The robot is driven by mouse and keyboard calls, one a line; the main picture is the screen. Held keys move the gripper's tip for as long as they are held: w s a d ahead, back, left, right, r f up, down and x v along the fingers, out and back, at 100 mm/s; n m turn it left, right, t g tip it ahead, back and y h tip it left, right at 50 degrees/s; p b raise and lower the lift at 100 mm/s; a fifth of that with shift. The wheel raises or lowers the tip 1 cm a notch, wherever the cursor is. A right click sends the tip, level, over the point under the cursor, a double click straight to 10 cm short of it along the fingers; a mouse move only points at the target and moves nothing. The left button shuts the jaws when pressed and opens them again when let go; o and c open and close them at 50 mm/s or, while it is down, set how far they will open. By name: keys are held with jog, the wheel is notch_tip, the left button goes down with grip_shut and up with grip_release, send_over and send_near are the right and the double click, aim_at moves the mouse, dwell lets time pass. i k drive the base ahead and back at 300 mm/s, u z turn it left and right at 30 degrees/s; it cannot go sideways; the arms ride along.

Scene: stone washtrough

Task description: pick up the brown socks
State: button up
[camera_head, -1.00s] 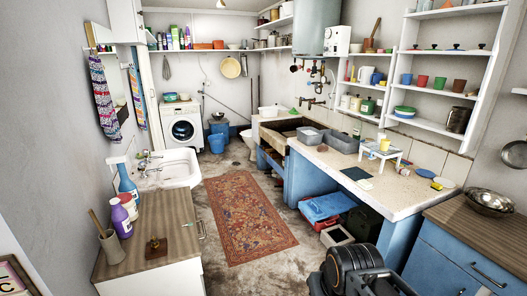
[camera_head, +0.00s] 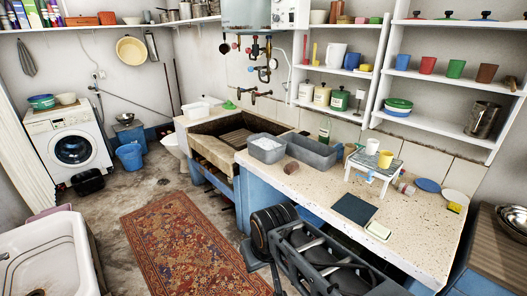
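A small brown rounded bundle (camera_head: 291,168) lies on the front part of the speckled stone counter (camera_head: 405,235), just in front of the grey tubs. It may be the rolled brown socks, but it is too small to be sure. My dark arm shows at the bottom, in front of the counter. I cannot make out my gripper's fingers in this view, and nothing held shows.
Two grey tubs (camera_head: 312,152) stand behind the bundle, beside the stone sink (camera_head: 213,148). A small white stand (camera_head: 373,168) with cups is to the right, with a dark flat square (camera_head: 354,208) before it. A patterned rug (camera_head: 180,245) covers open floor at left.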

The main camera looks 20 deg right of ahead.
aim_at(291, 168)
jog(key=i, duration=2.5)
jog(key=z, duration=1.55)
